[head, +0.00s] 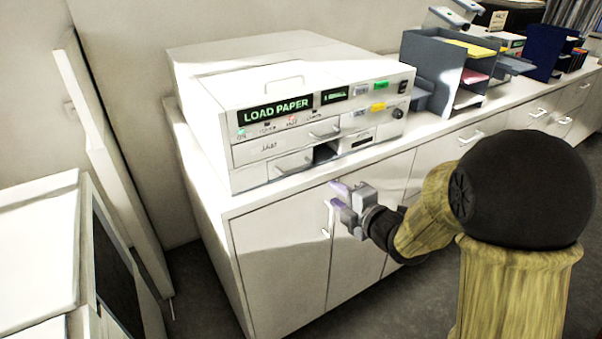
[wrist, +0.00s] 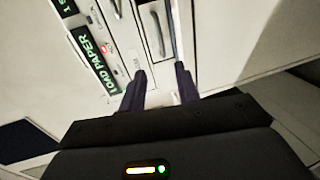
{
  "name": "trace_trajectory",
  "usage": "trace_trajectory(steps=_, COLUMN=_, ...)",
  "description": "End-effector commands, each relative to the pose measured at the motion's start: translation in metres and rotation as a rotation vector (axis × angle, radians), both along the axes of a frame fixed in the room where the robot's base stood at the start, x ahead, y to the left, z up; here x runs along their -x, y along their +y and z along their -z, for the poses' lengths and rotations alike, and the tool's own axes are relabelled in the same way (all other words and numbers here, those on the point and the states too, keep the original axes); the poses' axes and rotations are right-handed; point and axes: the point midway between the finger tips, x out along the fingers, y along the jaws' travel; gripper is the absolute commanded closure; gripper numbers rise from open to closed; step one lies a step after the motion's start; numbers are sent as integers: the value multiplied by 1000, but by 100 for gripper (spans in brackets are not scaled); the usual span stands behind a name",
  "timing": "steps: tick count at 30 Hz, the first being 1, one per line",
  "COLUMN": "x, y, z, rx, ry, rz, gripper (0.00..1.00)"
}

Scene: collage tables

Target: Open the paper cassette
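The white printer-like machine (head: 300,85) stands on the cabinet top, its green display reading LOAD PAPER. Its front has an upper drawer with a handle (head: 325,132) and a lower-left drawer with a handle (head: 294,166); no readable label tells which is the paper cassette. A dark gap shows right of the lower drawer. My gripper (head: 336,195) is open and empty, in front of and below the machine, near the cabinet doors. In the wrist view my gripper (wrist: 161,72) has its fingers apart, with a drawer handle (wrist: 157,32) beyond the tips, not between them.
The white cabinet (head: 280,260) has door handles close to my gripper. A grey paper tray rack (head: 432,65) stands right of the machine. A white panel (head: 110,160) leans on the wall at left. Another white unit (head: 35,240) is at the left edge. Dark floor shows between.

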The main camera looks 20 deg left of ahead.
Motion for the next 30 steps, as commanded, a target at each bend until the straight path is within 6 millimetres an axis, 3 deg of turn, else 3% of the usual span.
trace_trajectory(steps=11, x=-13, y=16, z=4, rx=0, ry=4, rz=1, gripper=68)
trace_trajectory(steps=30, x=-84, y=98, z=26, rx=-2, ry=5, rz=2, gripper=68)
